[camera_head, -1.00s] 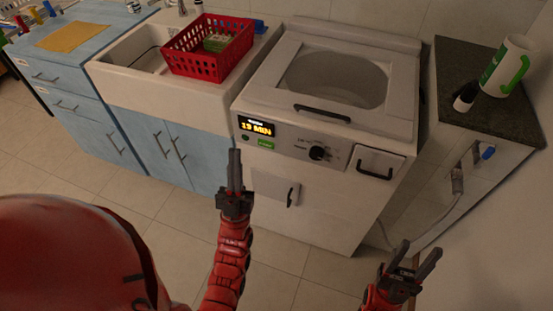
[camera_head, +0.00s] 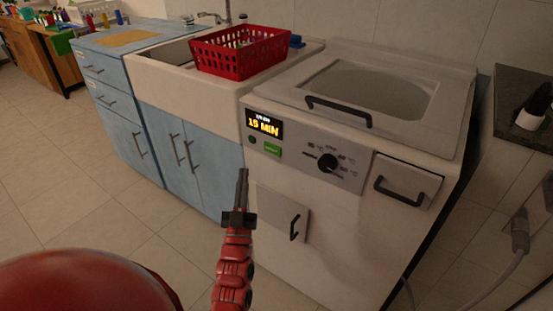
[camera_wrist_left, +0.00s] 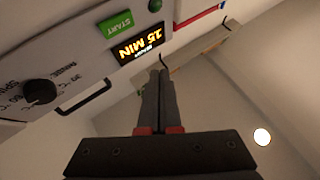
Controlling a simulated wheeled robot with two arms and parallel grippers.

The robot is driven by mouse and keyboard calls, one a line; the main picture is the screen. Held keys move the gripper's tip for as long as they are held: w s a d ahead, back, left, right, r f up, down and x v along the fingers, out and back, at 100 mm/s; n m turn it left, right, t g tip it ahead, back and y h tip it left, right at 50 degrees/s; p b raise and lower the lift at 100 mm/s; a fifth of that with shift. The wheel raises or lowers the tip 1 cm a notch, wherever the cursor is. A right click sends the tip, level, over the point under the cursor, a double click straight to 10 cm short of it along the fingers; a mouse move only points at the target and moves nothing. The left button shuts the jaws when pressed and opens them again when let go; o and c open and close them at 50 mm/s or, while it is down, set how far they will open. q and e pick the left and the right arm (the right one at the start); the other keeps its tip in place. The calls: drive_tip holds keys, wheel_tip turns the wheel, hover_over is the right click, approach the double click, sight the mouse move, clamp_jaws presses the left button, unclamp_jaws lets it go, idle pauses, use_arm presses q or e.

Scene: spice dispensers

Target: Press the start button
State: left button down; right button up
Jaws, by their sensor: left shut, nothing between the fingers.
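The green start button (camera_head: 272,149) is on the front panel of the white washing machine (camera_head: 335,235), below the lit display (camera_head: 264,125), which reads 15 MIN. In the left wrist view the green button (camera_wrist_left: 116,24) is marked START and sits beside the display (camera_wrist_left: 139,46). My left gripper (camera_head: 242,176) is shut and empty. In the head view its tips appear just below and left of the button; in the left wrist view the fingers (camera_wrist_left: 160,75) point up below the display, apart from the button. My right gripper is out of view.
A round knob (camera_head: 327,163) and a small drawer with a black handle (camera_head: 401,186) are right of the button. A small round button (camera_head: 251,140) is left of it. A red basket (camera_head: 240,62) stands on the sink. Floor is clear at left.

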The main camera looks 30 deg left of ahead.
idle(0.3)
use_arm(q)
approach(268, 144)
wheel_tip(268, 144, up, 3)
drive_tip(key=w+a, duration=0.2)
drive_tip(key=a, duration=0.1)
drive_tip(key=shift+w+d+b, duration=0.3)
drive_tip(key=shift+w+b, duration=0.05)
drive_tip(key=shift+w, duration=0.15)
drive_tip(key=shift+w+r, duration=0.1)
idle(1.5)
drive_tip(key=shift+w, duration=0.3)
drive_tip(key=shift+w, duration=0.35)
idle(0.6)
drive_tip(key=shift+s, duration=0.75)
drive_tip(key=shift+s, duration=0.15)
